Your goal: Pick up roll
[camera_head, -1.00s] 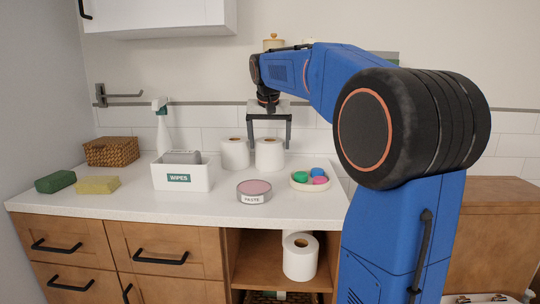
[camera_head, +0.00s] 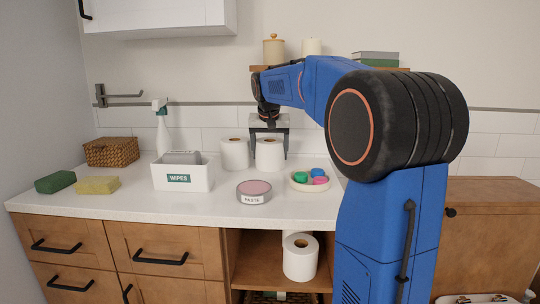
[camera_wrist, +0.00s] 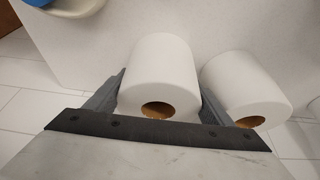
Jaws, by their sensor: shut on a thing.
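Two white toilet rolls stand upright side by side at the back of the counter. My gripper (camera_head: 270,146) comes down from above on the right roll (camera_head: 269,156), with one finger on each side of it. The jaws are shut on this roll, which appears to rest on the counter still. In the wrist view the held roll (camera_wrist: 160,75) sits between the grey fingers, its brown core facing the palm. The left roll (camera_head: 235,154) stands close beside it, just outside one finger; it also shows in the wrist view (camera_wrist: 243,88). A third roll (camera_head: 300,260) stands in the open shelf below.
A white wipes box (camera_head: 182,175), a spray bottle (camera_head: 163,133), a paste tin (camera_head: 254,193) and a dish of coloured pieces (camera_head: 310,181) stand around the rolls. A wicker basket (camera_head: 112,152) and two sponges lie left. A wooden wall shelf (camera_head: 342,69) is above.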

